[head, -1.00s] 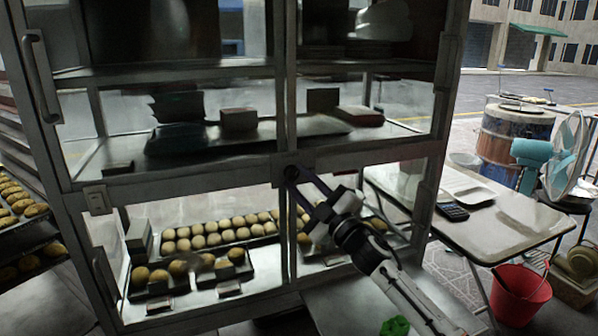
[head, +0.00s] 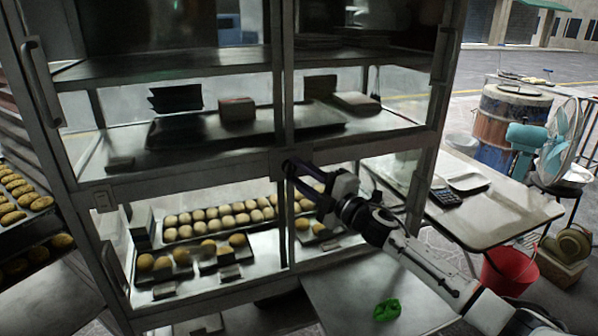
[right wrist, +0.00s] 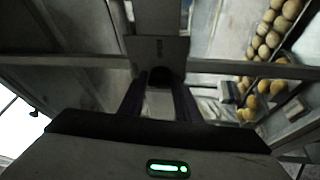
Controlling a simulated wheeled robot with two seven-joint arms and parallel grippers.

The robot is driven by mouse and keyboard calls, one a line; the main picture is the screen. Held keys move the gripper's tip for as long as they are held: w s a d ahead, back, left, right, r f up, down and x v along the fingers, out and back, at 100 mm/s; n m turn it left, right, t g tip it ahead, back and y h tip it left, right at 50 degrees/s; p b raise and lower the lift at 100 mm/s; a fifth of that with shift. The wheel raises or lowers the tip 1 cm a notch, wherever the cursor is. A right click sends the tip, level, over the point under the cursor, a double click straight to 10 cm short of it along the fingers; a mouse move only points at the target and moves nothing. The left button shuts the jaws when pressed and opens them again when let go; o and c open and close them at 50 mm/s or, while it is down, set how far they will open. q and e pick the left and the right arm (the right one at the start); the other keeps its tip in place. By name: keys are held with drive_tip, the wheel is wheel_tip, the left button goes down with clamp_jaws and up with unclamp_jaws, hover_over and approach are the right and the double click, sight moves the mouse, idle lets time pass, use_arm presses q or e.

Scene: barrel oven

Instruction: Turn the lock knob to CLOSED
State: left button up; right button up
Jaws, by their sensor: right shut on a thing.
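The lock knob (right wrist: 163,76) is a small dark round piece on a grey metal plate (right wrist: 156,48) on the cabinet's front frame. In the head view the plate (head: 279,156) sits where the centre post meets the middle rail. My right gripper (head: 291,167) reaches it from the lower right. Its two dark fingers lie on either side of the knob, and the right gripper (right wrist: 163,82) is shut on it in the right wrist view. The fingers hide much of the knob, and I cannot read any CLOSED marking. My left gripper is not in view.
The glass-fronted cabinet (head: 190,185) holds trays of round buns. A folding table (head: 500,215) with a calculator (head: 446,197) stands at the right, near a red bucket (head: 509,276) and a fan (head: 553,140). A green object (head: 386,310) lies on a low grey surface (head: 345,290).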

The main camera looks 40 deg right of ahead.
drive_tip(key=shift+f, duration=0.15)
drive_tip(key=o, duration=1)
drive_tip(key=shift+s+f, duration=0.1)
drive_tip(key=shift+s, duration=0.25)
drive_tip(key=s+d+f+b, duration=0.1)
drive_tip(key=s, duration=0.8)
drive_tip(key=shift+s+d, duration=0.15)
drive_tip(key=shift+d, duration=0.05)
drive_tip(key=shift+f, duration=0.1)
